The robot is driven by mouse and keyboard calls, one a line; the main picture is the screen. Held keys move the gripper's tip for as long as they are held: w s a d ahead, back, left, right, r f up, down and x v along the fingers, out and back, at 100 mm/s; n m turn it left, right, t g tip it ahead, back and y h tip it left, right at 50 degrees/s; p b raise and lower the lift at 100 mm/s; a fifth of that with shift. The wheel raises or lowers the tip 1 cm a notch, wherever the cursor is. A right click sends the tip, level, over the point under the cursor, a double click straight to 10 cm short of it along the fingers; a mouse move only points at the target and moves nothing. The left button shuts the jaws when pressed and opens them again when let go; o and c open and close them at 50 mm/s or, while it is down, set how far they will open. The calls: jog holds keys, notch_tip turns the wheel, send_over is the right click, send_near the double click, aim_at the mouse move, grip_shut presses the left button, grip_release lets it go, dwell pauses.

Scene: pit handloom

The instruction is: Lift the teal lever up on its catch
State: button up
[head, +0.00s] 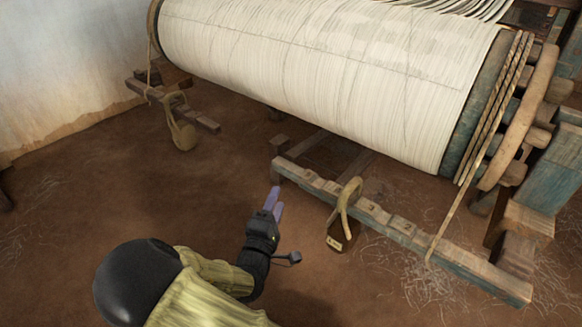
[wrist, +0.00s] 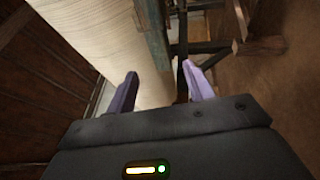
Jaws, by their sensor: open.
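The long wooden lever with worn teal paint (head: 460,262) slopes across the lower right in the head view, below the big warp roll.
The cream warp roll (head: 320,75) spans the top, with a wooden wheel and ropes (head: 520,120) at its right end. A second, smaller beam with a weight (head: 183,135) stands at left. Open earth floor (head: 130,205) lies around my arm.

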jog(key=b+x, duration=0.4)
jog(key=x, duration=0.9)
jog(key=shift+w, duration=0.3)
